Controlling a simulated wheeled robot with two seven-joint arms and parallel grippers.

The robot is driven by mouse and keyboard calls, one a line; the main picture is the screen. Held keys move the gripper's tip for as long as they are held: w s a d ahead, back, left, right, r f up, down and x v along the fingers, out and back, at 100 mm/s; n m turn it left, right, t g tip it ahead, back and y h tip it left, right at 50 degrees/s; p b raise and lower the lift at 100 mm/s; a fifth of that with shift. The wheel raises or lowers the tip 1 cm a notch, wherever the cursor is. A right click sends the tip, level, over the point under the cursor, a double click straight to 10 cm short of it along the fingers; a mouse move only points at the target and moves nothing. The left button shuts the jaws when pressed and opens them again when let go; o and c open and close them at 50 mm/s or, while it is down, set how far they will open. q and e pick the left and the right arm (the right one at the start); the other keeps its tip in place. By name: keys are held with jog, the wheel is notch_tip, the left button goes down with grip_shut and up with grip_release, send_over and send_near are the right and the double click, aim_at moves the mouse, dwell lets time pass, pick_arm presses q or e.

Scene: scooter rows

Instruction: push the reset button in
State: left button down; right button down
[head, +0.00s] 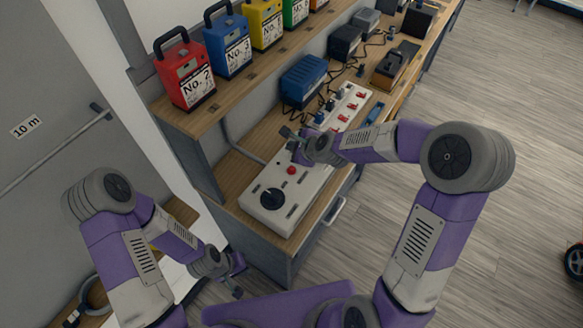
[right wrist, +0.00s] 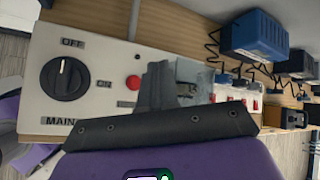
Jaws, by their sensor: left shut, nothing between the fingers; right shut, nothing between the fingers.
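A white control panel (head: 268,222) lies on the wooden bench. On it is a round red button (head: 291,170), which also shows in the right wrist view (right wrist: 133,82); the small label below it there is partly hidden and unreadable. My right gripper (head: 291,138) is shut and empty over the panel, beyond the red button in the head view. In the right wrist view its fingers (right wrist: 160,88) appear just right of the button; I cannot tell their height or whether they touch anything. My left gripper (head: 238,277) is shut and empty, low in front of the bench.
A black MAIN knob (head: 272,198) sits near the button, its OFF and ON marks showing in the right wrist view. A white strip with red switches (head: 347,115) and a blue charger (head: 304,80) stand beyond. Numbered battery packs (head: 186,76) line the shelf above.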

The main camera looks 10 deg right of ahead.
jog(key=b, duration=0.5)
send_over(292, 168)
jog(key=f, duration=0.4)
jog(key=s+f, duration=0.1)
jog(key=f, duration=0.2)
jog(key=shift+d, duration=0.1)
jog(key=shift+f+b, duration=0.6)
jog(key=shift+b, duration=0.2)
dwell(0.6)
jog(key=shift+f+b, duration=0.4)
jog(key=shift+b, duration=0.1)
jog(key=shift+f+b, duration=0.75)
dwell(0.6)
jog(key=shift+r, duration=0.15)
jog(key=shift+r+p, duration=0.9)
jog(key=shift+r, duration=0.15)
